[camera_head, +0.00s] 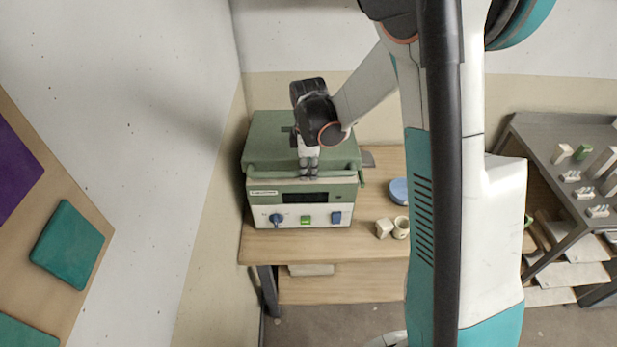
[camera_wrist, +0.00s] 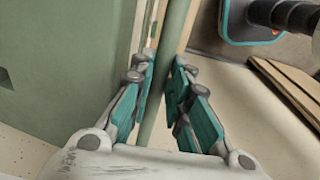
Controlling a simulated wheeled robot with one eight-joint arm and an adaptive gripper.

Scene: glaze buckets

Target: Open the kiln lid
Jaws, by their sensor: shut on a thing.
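The kiln (camera_head: 340,215) is a green and white box on a wooden table, with a dark display, a green button and blue knobs on its front. Its green lid (camera_head: 265,135) lies flat on top and looks closed. A long bar handle (camera_head: 340,180) runs along the lid's front edge. My gripper (camera_head: 308,168) points down at the middle of this handle. In the wrist view the green handle bar (camera_wrist: 172,45) passes between the teal finger pads of my gripper (camera_wrist: 163,78), which is shut on it. The arm hides part of the lid.
A blue round thing (camera_head: 398,191) and two small cream cups (camera_head: 384,228) stand on the table (camera_head: 330,241) right of the kiln. A wall is close on the left. A grey rack (camera_head: 545,140) with small pieces stands at the right.

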